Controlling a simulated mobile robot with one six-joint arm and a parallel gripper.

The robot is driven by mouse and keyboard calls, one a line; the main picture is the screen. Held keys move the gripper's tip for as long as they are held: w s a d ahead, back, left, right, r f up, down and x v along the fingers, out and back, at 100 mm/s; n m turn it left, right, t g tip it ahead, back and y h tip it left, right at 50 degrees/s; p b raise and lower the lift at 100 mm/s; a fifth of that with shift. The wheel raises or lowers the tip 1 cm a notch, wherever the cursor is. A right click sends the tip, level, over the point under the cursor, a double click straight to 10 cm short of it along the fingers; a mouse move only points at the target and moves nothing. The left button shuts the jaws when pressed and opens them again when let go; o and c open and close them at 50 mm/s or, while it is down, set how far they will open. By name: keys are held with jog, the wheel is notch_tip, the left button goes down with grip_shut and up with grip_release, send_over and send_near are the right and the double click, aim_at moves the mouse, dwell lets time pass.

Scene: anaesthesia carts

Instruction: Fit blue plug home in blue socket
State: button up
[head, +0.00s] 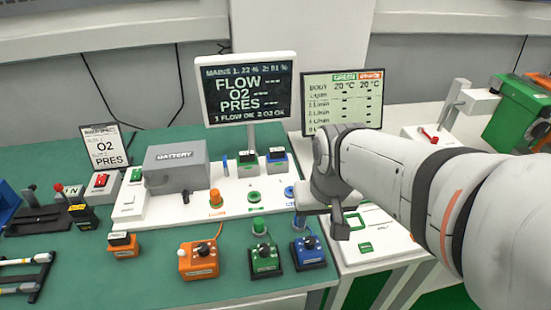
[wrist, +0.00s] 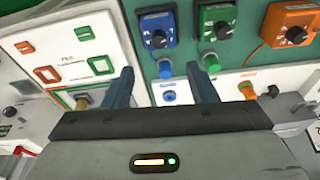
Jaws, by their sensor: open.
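The blue plug (wrist: 165,70) stands at the near edge of the blue box (wrist: 157,32), and it also shows in the head view (head: 299,221). The blue socket (wrist: 169,96) is a ring on the white panel, and in the head view (head: 289,191) it is partly beside my arm. Nothing is seen in it. My gripper (wrist: 162,78) is open and empty, its fingers on either side of the blue plug and socket in the wrist picture. How high it is above them I cannot tell. In the head view my gripper (head: 341,226) is right of the blue plug, partly hidden.
The green plug (head: 258,226) stands by the green box (head: 265,260), close to the right finger in the wrist view. An orange plug (head: 215,198) stands on the panel at the left. A screen (head: 249,92) and a grey battery box (head: 176,168) stand behind.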

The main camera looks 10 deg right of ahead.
jog(key=w+f+m+p, duration=0.1)
jog(key=w+f+m, duration=0.1)
jog(key=w, duration=0.2)
jog(key=w+f+m+g+p, duration=0.1)
jog(key=w+f+m, duration=0.1)
jog(key=w, duration=0.2)
jog(key=w+f+m+g+p, duration=0.1)
jog(key=w+f, duration=0.1)
jog(key=w, duration=0.2)
jog(key=shift+f+m, duration=0.4)
jog(key=shift+w+f, duration=0.15)
jog(key=shift+f, duration=0.15)
notch_tip(320, 180, down, 8)
jog(key=shift+r+p, duration=0.15)
jog(key=shift+p, duration=0.35)
jog(key=c, duration=1.1)
